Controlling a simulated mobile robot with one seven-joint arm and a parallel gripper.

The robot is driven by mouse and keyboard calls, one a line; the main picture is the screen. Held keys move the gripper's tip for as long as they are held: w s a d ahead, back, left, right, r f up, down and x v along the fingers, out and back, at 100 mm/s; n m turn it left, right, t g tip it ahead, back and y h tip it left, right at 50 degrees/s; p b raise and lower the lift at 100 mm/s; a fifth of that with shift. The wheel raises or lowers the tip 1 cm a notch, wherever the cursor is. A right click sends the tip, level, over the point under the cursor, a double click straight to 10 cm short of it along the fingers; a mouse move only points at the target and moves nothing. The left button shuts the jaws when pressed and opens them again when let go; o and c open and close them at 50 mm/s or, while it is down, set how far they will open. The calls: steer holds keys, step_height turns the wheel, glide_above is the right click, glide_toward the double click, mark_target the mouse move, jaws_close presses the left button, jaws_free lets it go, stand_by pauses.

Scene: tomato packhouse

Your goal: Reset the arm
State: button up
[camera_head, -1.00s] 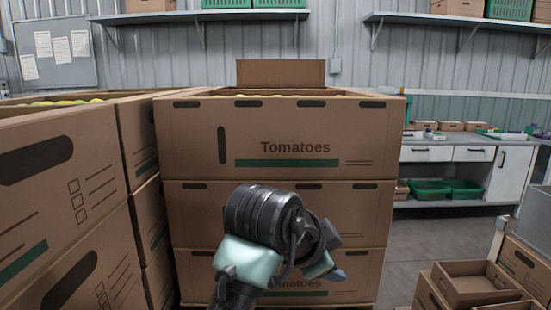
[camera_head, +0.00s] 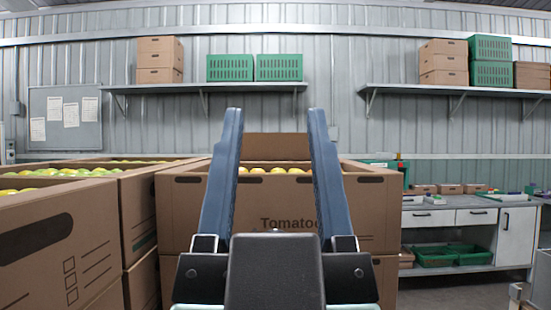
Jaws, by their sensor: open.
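My gripper (camera_head: 276,115) is raised in the middle of the head view. Its two long blue fingers point upward and stand wide apart, with nothing between them. Behind it is a stack of cardboard boxes, the top one a Tomatoes box (camera_head: 375,212) with yellowish fruit (camera_head: 277,170) showing above its front rim. The fingers and gripper body hide part of its front and the lower boxes. I cannot tell how far the fingertips are from the box.
More fruit-filled cardboard boxes (camera_head: 95,262) stand at the left. Wall shelves (camera_head: 210,88) with green crates (camera_head: 279,67) are above. A workbench (camera_head: 465,212) with green bins below is at the back right. Floor shows at the lower right.

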step_height(320, 180, up, 15)
steer(key=p, duration=1.5)
steer(key=shift+r, duration=0.2)
